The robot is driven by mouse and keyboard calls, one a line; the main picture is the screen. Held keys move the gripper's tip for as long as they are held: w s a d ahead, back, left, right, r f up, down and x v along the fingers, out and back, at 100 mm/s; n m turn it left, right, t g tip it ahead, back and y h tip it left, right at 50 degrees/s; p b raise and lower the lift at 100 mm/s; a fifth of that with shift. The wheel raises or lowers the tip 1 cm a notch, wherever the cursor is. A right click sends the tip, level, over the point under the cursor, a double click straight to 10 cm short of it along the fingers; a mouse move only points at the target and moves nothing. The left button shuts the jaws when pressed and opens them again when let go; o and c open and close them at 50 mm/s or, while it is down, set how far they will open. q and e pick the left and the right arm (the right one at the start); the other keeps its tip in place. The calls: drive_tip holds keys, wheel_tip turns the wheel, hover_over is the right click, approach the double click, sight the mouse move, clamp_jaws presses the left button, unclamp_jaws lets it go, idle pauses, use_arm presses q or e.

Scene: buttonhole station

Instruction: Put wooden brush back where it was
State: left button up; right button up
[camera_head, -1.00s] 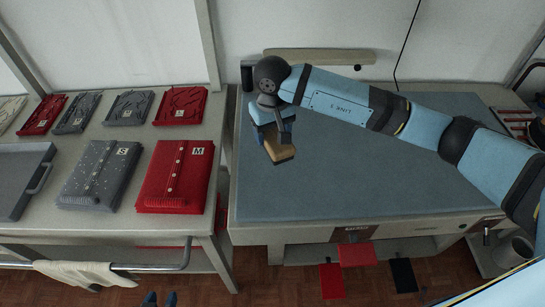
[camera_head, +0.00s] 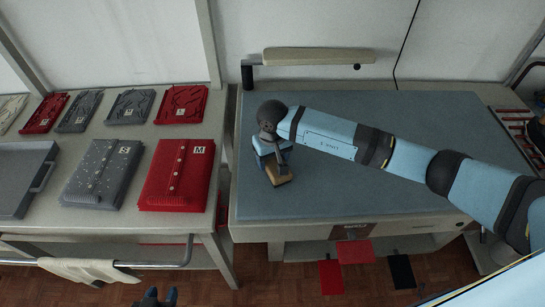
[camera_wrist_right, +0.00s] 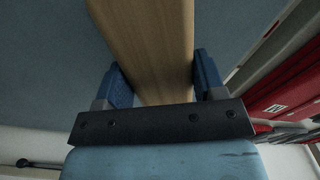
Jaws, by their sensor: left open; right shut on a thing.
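The wooden brush (camera_head: 274,170) is a pale tan wooden block, held over the left part of the blue-grey mat (camera_head: 340,195). My right gripper (camera_head: 273,155) is shut on it. In the right wrist view the brush (camera_wrist_right: 152,45) runs lengthwise between the two blue fingers of my right gripper (camera_wrist_right: 162,85). I cannot tell whether the brush touches the mat. My arm and gripper hide part of it.
A side table (camera_head: 130,215) on the left carries folded red and grey garments and a grey tray (camera_head: 20,185). A lamp bar (camera_head: 318,57) stands behind the mat. The middle and front of the mat are clear. Red and black swatches (camera_head: 355,252) hang below the front edge.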

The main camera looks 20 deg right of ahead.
drive_tip(key=shift+f, duration=0.15)
drive_tip(key=o, duration=0.8)
drive_tip(key=shift+o, duration=0.2)
drive_tip(key=shift+r, duration=0.4)
wheel_tip(320, 180, up, 12)
drive_tip(key=b, duration=0.2)
drive_tip(key=shift+f, duration=0.2)
